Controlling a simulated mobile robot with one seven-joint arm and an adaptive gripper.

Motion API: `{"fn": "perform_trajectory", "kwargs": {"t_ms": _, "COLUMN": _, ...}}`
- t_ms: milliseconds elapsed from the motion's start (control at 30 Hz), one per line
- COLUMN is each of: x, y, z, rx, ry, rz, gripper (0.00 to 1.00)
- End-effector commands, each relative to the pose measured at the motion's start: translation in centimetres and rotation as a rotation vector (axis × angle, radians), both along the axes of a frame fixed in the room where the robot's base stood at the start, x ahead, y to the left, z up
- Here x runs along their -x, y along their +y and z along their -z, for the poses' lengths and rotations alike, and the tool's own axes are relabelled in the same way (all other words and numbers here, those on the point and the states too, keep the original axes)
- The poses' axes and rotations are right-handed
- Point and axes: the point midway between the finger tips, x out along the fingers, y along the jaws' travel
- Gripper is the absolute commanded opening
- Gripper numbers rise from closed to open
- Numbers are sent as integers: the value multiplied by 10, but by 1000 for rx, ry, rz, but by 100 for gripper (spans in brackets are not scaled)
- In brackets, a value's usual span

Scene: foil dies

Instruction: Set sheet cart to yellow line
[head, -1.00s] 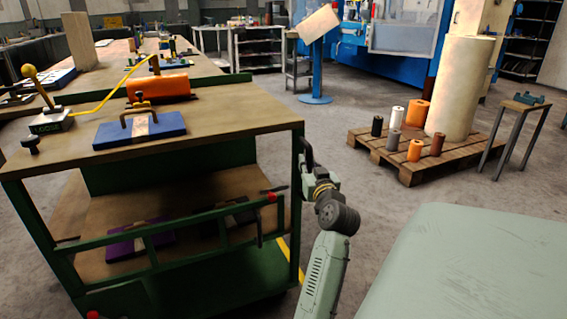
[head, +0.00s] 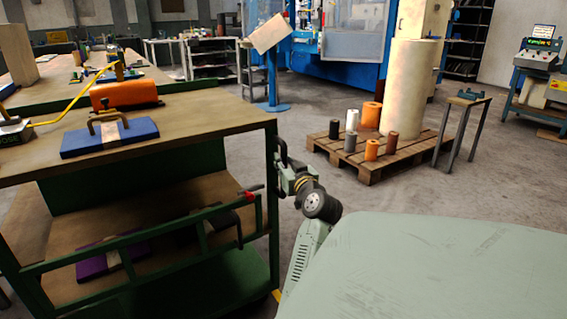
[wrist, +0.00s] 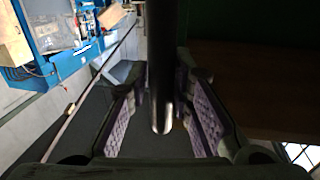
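The sheet cart, with green frame and wooden top (head: 200,125), stands at the left in the head view. A dark upright handle (head: 280,150) is on its right end post. My gripper (head: 282,168) is at this handle. A small bit of yellow line (head: 277,296) shows on the floor by the cart's right post; the rest is hidden.
A pallet (head: 370,175) with rolls and a small stand (head: 460,115) are ahead right. Grey floor between is clear.

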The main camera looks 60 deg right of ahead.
Motion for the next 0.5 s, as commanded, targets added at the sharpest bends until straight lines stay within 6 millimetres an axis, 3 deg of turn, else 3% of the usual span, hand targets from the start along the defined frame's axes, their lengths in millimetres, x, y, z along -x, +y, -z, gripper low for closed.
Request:
{"fn": "perform_trajectory", "kwargs": {"t_ms": 200, "x": -1, "y": 0, "z": 0, "rx": 1, "ry": -1, "rz": -1, "gripper": 38}}
{"fn": "perform_trajectory", "kwargs": {"t_ms": 500, "x": -1, "y": 1, "z": -1, "rx": 2, "ry": -1, "rz": -1, "gripper": 38}}
